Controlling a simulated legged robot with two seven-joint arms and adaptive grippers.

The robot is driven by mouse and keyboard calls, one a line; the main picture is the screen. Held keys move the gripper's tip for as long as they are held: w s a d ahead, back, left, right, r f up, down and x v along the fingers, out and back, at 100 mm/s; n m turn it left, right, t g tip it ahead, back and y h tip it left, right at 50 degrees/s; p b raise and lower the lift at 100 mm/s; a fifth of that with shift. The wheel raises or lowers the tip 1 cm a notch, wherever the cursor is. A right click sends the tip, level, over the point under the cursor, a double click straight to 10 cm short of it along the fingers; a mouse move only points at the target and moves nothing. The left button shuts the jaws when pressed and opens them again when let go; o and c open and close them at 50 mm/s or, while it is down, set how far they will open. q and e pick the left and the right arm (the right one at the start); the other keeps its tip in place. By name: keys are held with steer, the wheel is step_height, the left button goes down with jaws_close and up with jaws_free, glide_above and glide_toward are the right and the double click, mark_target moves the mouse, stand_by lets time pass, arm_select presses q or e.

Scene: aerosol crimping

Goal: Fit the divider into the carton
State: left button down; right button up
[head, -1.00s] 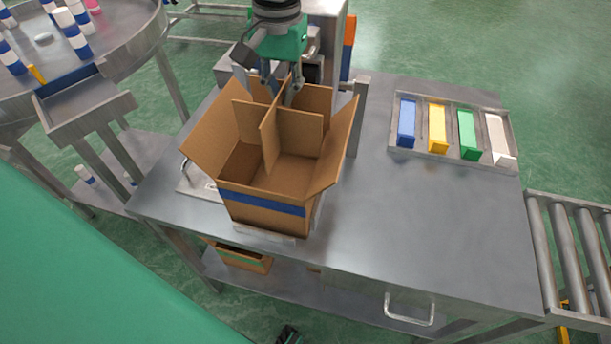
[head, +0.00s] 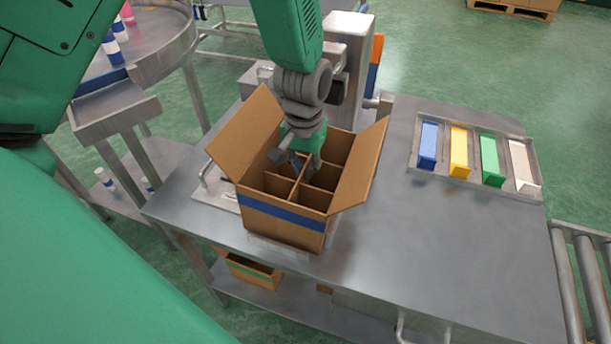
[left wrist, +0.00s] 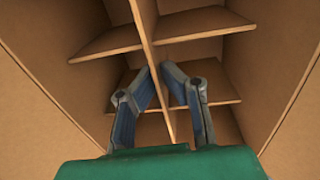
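The brown cardboard carton (head: 281,221) with a blue stripe stands upright on the metal table, flaps open to the left and right. The crossed cardboard divider (head: 315,198) sits down inside it, its panels splitting the inside into several cells. My left gripper (head: 297,168) reaches down into the carton from behind. In the left wrist view its two fingers (left wrist: 162,68) close from both sides on the divider's long panel (left wrist: 144,22). The panel's lower edges and the carton floor under it are hidden. My right gripper is in neither view.
A metal tray (head: 474,176) with blue, yellow, green and white blocks lies at the right of the table. A grey machine (head: 345,60) stands behind the carton. A roller conveyor (head: 585,270) is at far right. The table's front right is clear.

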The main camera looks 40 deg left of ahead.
arm_select(q)
steer(key=f, duration=0.1)
steer(key=a+f, duration=0.1)
steer(key=f, duration=0.1)
steer(key=shift+a, duration=0.65)
steer(key=c, duration=1.8)
jaws_free()
steer(key=shift+d, duration=0.1)
steer(key=shift+o, duration=0.4)
steer(key=shift+d+r, duration=0.15)
steer(key=shift+d, duration=0.65)
steer(key=shift+a+r, duration=0.2)
steer(key=shift+r, duration=0.1)
step_height(320, 180, up, 11)
steer(key=shift+a+p, duration=0.4)
steer(key=shift+a, duration=0.05)
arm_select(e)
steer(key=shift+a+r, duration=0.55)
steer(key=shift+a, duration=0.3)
